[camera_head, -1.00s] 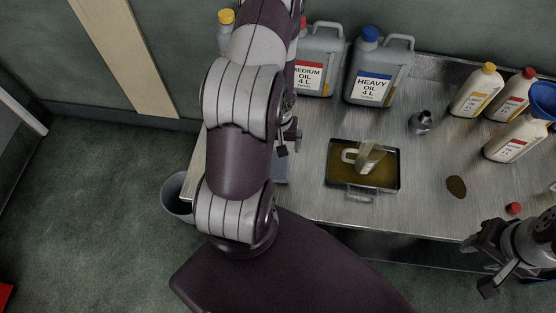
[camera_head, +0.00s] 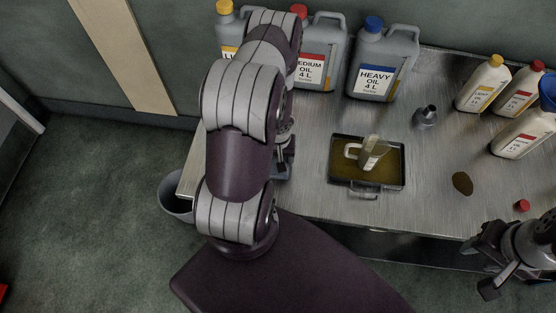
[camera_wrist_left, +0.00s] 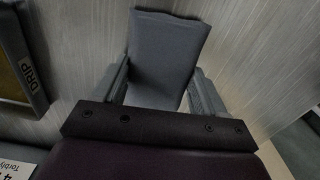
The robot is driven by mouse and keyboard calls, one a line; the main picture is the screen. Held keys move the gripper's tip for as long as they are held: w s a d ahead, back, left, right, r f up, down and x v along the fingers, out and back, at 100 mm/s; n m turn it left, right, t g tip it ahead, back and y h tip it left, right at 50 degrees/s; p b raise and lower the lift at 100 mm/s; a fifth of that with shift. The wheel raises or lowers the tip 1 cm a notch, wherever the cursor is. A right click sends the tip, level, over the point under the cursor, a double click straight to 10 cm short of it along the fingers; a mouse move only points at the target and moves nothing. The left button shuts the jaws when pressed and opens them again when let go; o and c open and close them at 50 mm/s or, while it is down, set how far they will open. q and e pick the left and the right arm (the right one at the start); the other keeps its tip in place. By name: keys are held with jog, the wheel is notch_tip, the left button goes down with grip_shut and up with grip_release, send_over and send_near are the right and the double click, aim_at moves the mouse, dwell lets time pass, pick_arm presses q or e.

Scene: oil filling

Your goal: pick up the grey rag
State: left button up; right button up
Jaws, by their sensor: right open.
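The grey rag (camera_wrist_left: 168,52) is a flat folded cloth on the metal table, in the left wrist view. My left gripper (camera_wrist_left: 160,85) has its two fingers wide apart, one at each side edge of the rag. I cannot tell whether they press on it or only stand beside it. In the head view the left gripper (camera_head: 284,165) is low over the table's left part, mostly hidden by my arm, and I cannot make out the rag there. My right gripper (camera_head: 478,268) is open and empty by the table's front edge at the right.
The drip tray (camera_head: 336,178) with brown oil holds a measuring jug (camera_head: 374,155), to the right of the left gripper. Large oil cans (camera_head: 383,62) stand behind. Smaller bottles (camera_head: 484,85) stand at the right. A bucket (camera_head: 172,190) stands on the floor at the left.

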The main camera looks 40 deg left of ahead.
pick_arm(q)
jog(key=c, duration=0.4)
jog(key=shift+o, duration=0.2)
jog(key=shift+r, duration=0.2)
notch_tip(320, 180, up, 4)
jog(key=shift+r+p, duration=0.1)
jog(key=shift+p, duration=0.35)
jog(key=w+d+r+p, duration=0.2)
jog(key=d+r, duration=0.4)
jog(key=d, duration=0.5)
jog(key=shift+w+d+r, duration=0.15)
jog(key=shift+w+r, duration=0.05)
jog(key=shift+w, duration=0.3)
